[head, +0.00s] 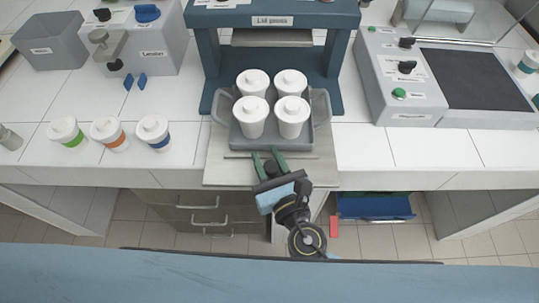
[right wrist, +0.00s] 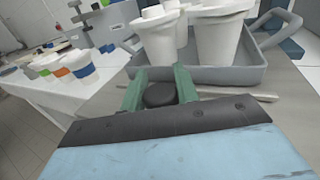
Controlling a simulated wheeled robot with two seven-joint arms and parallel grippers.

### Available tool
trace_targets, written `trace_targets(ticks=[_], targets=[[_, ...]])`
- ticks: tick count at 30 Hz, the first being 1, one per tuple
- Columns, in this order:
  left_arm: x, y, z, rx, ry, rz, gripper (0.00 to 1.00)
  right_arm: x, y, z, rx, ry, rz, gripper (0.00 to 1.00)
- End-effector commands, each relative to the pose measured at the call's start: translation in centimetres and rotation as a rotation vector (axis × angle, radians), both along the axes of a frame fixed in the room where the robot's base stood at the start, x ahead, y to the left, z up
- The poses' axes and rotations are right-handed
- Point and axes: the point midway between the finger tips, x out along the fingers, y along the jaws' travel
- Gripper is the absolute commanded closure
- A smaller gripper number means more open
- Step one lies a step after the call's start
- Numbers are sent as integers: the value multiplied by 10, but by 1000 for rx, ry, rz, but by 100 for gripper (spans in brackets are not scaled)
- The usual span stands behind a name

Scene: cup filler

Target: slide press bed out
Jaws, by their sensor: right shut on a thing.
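The press bed (head: 228,172) is a light grey plate that extends from under the blue lid press (head: 335,70) past the counter's front edge. A grey tray (head: 281,149) with several white lidded cups (head: 252,117) sits on it. My right gripper (head: 269,160) is at the bed's front edge. In the right wrist view its green fingers (right wrist: 160,88) are shut on a dark round knob (right wrist: 160,95) in front of the tray. The bed (right wrist: 235,88) also shows there beside the fingers. My left gripper is out of view.
Cups with green, orange and blue bands (head: 109,134) stand left on the counter. A grey bin (head: 50,45) and a grey machine (head: 150,50) are at the back left. A control panel with a black plate (head: 477,80) is at right. Below are drawers (head: 205,208) and a blue tray (head: 375,206).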

Motion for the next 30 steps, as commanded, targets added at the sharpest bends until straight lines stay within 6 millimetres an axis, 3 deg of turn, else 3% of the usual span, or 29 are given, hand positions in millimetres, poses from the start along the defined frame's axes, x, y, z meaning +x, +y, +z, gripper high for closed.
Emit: trace_targets(ticks=[2, 3, 4, 13, 17, 30], targets=[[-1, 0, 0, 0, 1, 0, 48, -4, 2, -2, -1, 6, 7, 100], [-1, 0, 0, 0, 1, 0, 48, -4, 2, -2, -1, 6, 7, 66], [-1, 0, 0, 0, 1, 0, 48, -4, 2, -2, -1, 7, 7, 62], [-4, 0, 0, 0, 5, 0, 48, -3, 0, -2, 0, 4, 4, 60], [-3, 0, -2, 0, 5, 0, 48, -13, -4, -3, -3, 5, 4, 60], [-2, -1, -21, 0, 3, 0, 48, -97, -42, -4, -3, 6, 8, 60]])
